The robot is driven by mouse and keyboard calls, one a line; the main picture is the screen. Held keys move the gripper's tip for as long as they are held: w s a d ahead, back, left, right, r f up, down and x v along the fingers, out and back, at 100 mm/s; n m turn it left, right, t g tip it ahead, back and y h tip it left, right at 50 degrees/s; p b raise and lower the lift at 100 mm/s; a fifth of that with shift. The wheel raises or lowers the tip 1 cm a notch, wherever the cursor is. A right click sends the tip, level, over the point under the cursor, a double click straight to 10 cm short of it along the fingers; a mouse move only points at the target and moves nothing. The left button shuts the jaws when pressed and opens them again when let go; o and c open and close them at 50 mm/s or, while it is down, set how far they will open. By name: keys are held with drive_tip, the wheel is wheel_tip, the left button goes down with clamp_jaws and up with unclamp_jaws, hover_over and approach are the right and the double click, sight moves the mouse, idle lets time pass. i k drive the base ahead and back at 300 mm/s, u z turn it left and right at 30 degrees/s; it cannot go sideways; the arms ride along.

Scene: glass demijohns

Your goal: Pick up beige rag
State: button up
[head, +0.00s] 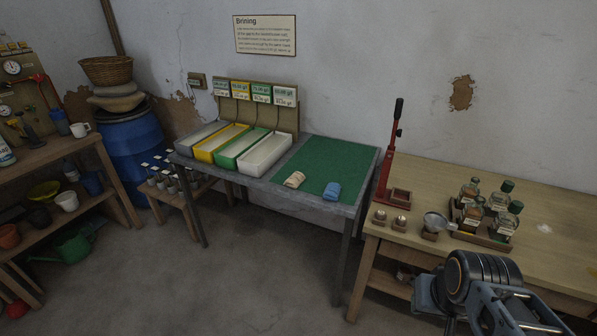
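The beige rag (294,180) lies folded or rolled on the green mat (318,155) of the grey metal table, near its front edge. A similar blue rag (331,191) lies to its right, apart from it. Part of my arm, seemingly with my gripper (490,298), shows at the bottom right, in front of the wooden bench. It is well to the right of the rag and nearer the camera. Its fingertips cannot be made out, so I cannot tell whether it is open or shut. Nothing covers the rag.
Several long trays (228,147) fill the table's left part. On the wooden bench (440,178) stand a red lever press (385,165), a funnel (435,222) and a crate of glass bottles (478,238). The floor (250,275) before the table is clear. A blue barrel (137,150) stands left.

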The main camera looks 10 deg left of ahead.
sight(297, 178)
drive_tip(key=u, duration=1.8)
drive_tip(key=i, duration=2.75)
drive_tip(key=z, duration=2.4)
